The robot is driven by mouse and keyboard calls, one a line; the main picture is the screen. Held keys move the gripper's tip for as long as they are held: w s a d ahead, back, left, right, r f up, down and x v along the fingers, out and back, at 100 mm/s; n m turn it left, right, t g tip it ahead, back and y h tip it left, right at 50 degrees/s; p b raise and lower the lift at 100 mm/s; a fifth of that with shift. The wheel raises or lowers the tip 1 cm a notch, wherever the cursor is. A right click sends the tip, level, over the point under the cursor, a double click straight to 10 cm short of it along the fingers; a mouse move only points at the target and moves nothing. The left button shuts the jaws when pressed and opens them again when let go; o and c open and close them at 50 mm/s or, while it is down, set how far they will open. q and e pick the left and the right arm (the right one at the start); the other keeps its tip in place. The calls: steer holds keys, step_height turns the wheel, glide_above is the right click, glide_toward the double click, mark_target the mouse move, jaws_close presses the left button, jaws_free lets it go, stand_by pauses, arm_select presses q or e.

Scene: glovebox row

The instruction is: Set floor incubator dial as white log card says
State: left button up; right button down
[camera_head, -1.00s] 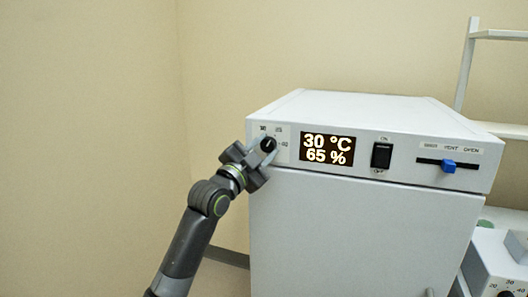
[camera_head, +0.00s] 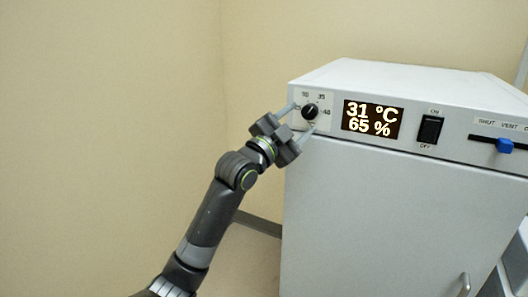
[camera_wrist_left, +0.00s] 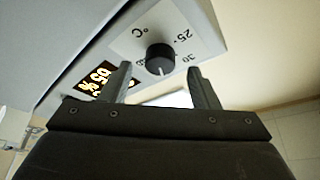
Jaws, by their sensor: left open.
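The floor incubator (camera_head: 400,215) is a white box with a front control panel. The display (camera_head: 372,119) reads 31 °C and 65 %. My left gripper (camera_head: 300,119) is open, its fingers spread on either side of the dial and holding nothing. In the left wrist view the dial (camera_wrist_left: 160,58) shows whole, with a white pointer line, just beyond and between the fingertips. The white log card and my right gripper are not in view.
Right of the display are a black ON/OFF rocker switch (camera_head: 430,130) and a blue slider (camera_head: 504,146) below the VENT label. A door handle (camera_head: 465,284) is at the lower right. Left of the incubator is bare wall and free floor.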

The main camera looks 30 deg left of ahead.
arm_select(q)
steer(key=b+v, duration=0.2)
steer(key=v, duration=1.2)
